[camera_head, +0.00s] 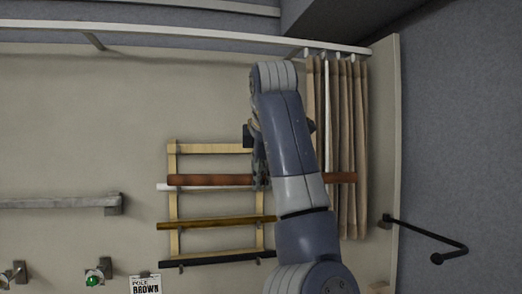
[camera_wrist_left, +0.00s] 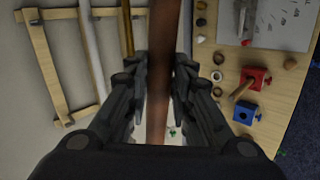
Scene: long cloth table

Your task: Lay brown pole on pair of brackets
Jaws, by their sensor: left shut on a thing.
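The reddish-brown pole (camera_head: 210,180) lies level in front of the wooden rack (camera_head: 173,210) in the head view and passes behind my left arm. My left gripper (camera_head: 260,165) is around its middle, partly hidden by the arm. In the left wrist view the fingers (camera_wrist_left: 158,100) of my left gripper are shut on the pole (camera_wrist_left: 157,120), which runs straight between them. A sign (camera_head: 146,285) reads "POLE BROWN". Two small wall brackets, a left one (camera_head: 19,273) and a right one (camera_head: 104,267) with a green knob, show at the lower left. My right gripper is out of view.
The rack also holds a white pole (camera_wrist_left: 91,45), a golden-brown pole (camera_head: 205,224) and a black pole (camera_head: 210,259). A grey shelf (camera_head: 60,203) is at left. A curtain (camera_head: 340,130) and black wall bar (camera_head: 430,235) are at right. A red clamp (camera_wrist_left: 254,78) sits on a wooden board.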

